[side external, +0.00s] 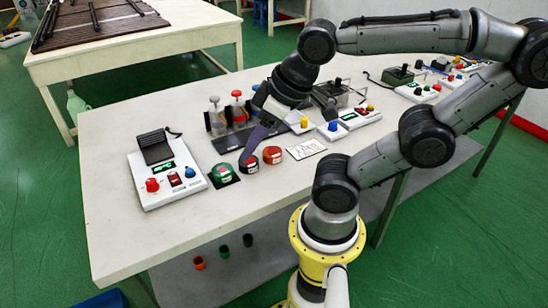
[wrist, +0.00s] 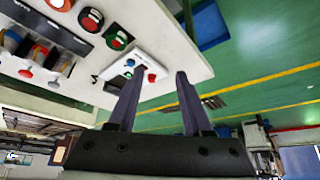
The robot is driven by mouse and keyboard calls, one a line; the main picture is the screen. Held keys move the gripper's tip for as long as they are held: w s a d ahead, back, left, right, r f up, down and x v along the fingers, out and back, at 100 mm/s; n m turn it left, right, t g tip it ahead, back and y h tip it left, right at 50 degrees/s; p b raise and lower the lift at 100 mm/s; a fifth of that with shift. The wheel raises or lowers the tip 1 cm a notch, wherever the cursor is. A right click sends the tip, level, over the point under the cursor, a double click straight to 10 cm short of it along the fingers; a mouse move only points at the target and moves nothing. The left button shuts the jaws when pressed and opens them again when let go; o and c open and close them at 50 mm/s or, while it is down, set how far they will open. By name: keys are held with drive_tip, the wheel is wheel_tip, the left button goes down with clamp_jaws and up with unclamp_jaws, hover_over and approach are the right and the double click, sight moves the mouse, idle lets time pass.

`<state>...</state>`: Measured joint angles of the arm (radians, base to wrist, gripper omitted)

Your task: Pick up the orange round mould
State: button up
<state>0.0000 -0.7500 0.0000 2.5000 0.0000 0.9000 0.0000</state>
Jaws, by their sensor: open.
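Three small round moulds sit in a row on the white table in the side view: a green one (side external: 223,174), a red one (side external: 246,168) and an orange-red one (side external: 272,155). I take the right one as the orange mould, but red and orange are hard to tell apart. My gripper (side external: 250,152) is tilted down over the row, and a finger partly covers the middle mould. In the wrist view my gripper (wrist: 159,78) is open with nothing between its fingers. There the green mould (wrist: 117,37) and red mould (wrist: 91,19) lie up and left of the fingers.
A control box (side external: 160,190) with knobs stands left of the moulds. Dispensers with bottles (side external: 237,110) stand behind them, and a white printed card (side external: 306,149) lies to the right. More boxes line the table's right side. The front left table top is clear. Small cups (side external: 199,263) sit below.

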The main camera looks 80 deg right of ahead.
idle(0.3)
drive_tip(key=o, duration=0.8)
